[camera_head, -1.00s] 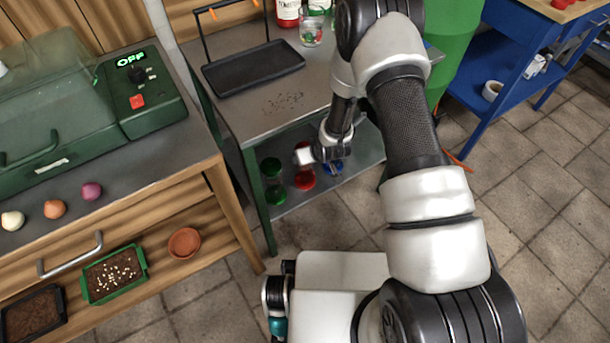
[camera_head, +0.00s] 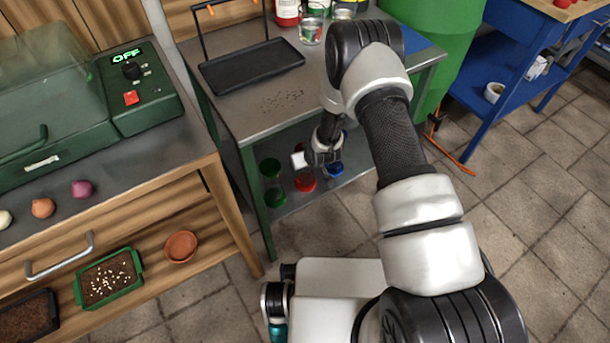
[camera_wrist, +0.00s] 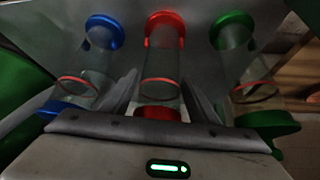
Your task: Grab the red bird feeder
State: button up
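The red bird feeder (camera_head: 304,183), a clear tube with red ends, stands on the lower shelf of the metal table, between the green feeder (camera_head: 271,182) and the blue feeder (camera_head: 335,169). In the wrist view, the red feeder (camera_wrist: 162,62) is in the middle, with the blue feeder (camera_wrist: 100,55) to its left and the green feeder (camera_wrist: 236,55) to its right. My gripper (camera_wrist: 160,84) is open, one finger on each side of the red feeder in the picture. I see no clear contact. In the head view, my wrist partly hides the feeders' upper parts.
The metal tabletop (camera_head: 285,110) is above the shelf and holds a black tray (camera_head: 250,68) and several jars. A green table leg (camera_head: 258,200) stands left of the feeders. A green bin (camera_head: 440,50) and a blue workbench (camera_head: 500,110) are to the right.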

grip_shut()
jog(key=shift+r, duration=0.1)
